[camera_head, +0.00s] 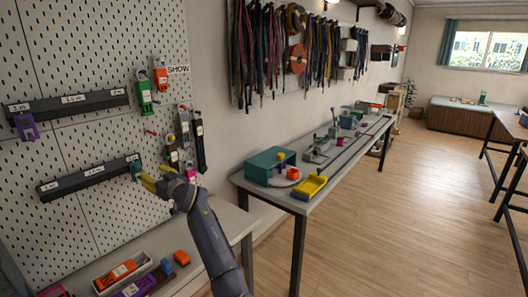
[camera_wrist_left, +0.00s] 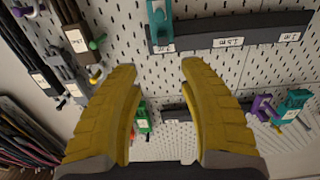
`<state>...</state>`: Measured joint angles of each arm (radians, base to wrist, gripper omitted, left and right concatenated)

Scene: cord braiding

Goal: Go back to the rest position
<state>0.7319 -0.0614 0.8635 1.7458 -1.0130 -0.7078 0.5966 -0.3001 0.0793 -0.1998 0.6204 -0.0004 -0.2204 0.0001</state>
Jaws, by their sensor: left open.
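My left gripper (camera_head: 147,179) has yellow fingers and is in front of the pegboard (camera_head: 95,135), near the right end of the lower black rail (camera_head: 85,177). In the left wrist view the two yellow fingers of the left gripper (camera_wrist_left: 158,72) stand wide apart, with nothing between them but pegboard behind. A teal piece (camera_head: 135,171) is at the rail's right end, close to the fingertips; I cannot tell from the head view whether they touch. In the left wrist view the teal piece (camera_wrist_left: 158,25) sits beyond the fingertips, apart from them. My right gripper is not in view.
An upper black rail (camera_head: 70,107) carries a purple tag (camera_head: 26,126). Green (camera_head: 145,97) and orange (camera_head: 161,77) pieces and dark cords (camera_head: 199,142) hang at the right. A tray with orange pieces (camera_head: 123,271) lies below. A long bench (camera_head: 340,148) stands to the right.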

